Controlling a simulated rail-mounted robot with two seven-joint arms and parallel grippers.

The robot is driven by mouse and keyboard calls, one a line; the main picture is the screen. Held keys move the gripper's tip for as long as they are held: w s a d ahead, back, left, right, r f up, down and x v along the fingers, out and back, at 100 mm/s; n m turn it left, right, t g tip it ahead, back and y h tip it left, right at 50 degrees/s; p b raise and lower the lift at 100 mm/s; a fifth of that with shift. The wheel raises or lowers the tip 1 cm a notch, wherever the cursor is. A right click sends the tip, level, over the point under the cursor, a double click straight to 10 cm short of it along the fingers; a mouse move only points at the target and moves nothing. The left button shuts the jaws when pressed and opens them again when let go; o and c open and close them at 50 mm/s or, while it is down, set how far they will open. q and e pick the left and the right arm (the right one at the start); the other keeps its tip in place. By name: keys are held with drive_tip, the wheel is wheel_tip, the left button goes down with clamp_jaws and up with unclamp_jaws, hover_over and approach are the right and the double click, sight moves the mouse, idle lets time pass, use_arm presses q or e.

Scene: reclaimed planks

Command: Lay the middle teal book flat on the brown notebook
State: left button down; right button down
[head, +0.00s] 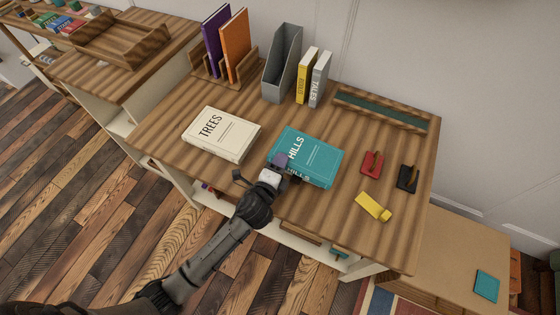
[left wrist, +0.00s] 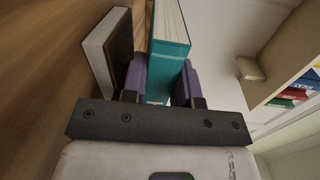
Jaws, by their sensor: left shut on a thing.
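The teal book (head: 318,155), lettered HILLS, is level above the right-middle of the desk in the head view. My left gripper (head: 281,165) is shut on its near left edge. In the left wrist view the teal book (left wrist: 170,50) sits between the purple finger pads of the gripper (left wrist: 164,82). A dark brown-covered book with pale page edges, which looks like the brown notebook (left wrist: 122,48), lies against the desk just below the lower finger, apart from the teal book. The teal book hides it in the head view. My right gripper is not in view.
A cream TREES book (head: 222,134) lies to the left. A red (head: 371,163), a black (head: 407,178) and a yellow object (head: 373,206) lie to the right. Behind stand a grey file holder (head: 281,65), yellow (head: 306,75) and grey (head: 320,79) books, and a book rack (head: 225,65).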

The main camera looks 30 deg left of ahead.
use_arm(q)
drive_tip(key=shift+f, duration=0.35)
drive_tip(key=c, duration=0.9)
unclamp_jaws()
drive_tip(key=shift+o, duration=0.5)
